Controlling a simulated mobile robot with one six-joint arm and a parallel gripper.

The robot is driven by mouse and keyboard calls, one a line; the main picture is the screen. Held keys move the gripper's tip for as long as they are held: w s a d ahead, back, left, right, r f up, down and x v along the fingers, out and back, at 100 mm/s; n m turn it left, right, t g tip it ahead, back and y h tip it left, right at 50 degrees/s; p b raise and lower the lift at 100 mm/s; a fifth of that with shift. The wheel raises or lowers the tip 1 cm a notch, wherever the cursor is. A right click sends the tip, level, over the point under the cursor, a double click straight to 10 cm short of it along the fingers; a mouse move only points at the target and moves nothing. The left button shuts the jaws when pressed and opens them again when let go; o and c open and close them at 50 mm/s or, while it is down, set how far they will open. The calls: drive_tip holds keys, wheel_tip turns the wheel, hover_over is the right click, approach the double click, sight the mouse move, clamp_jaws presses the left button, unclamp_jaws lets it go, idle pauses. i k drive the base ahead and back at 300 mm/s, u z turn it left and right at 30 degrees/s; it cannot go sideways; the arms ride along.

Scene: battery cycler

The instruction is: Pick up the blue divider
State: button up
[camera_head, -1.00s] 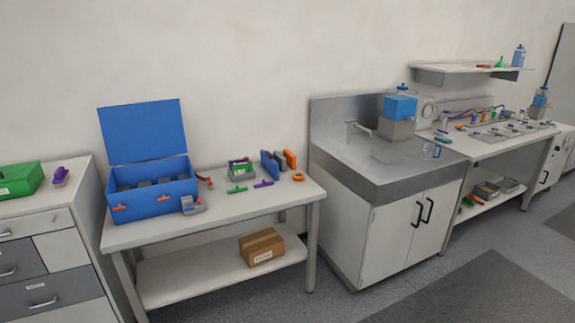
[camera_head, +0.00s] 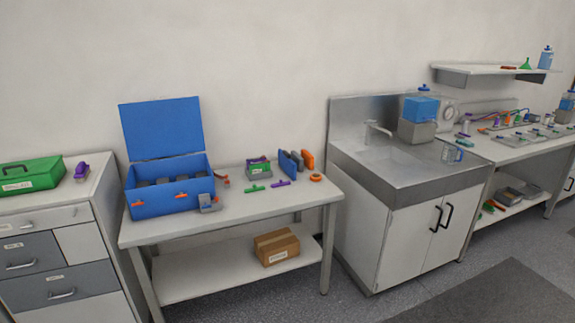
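The blue divider (camera_head: 287,164) stands upright on the white table, toward its right end. A grey divider (camera_head: 296,161) and an orange divider (camera_head: 307,160) stand close beside it on its right. A small grey-green box (camera_head: 259,171) with purple and green pieces sits just to its left. My gripper is not in view.
An open blue case (camera_head: 168,192) stands on the white table (camera_head: 230,212). Small green, purple and orange pieces lie before the dividers. A sink cabinet (camera_head: 400,230) stands to the right, a drawer cabinet (camera_head: 55,245) to the left. A cardboard box (camera_head: 277,247) is on the lower shelf.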

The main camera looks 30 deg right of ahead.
sight(285, 161)
drive_tip(key=u, duration=0.05)
drive_tip(key=i, duration=1)
drive_tip(key=z, duration=0.05)
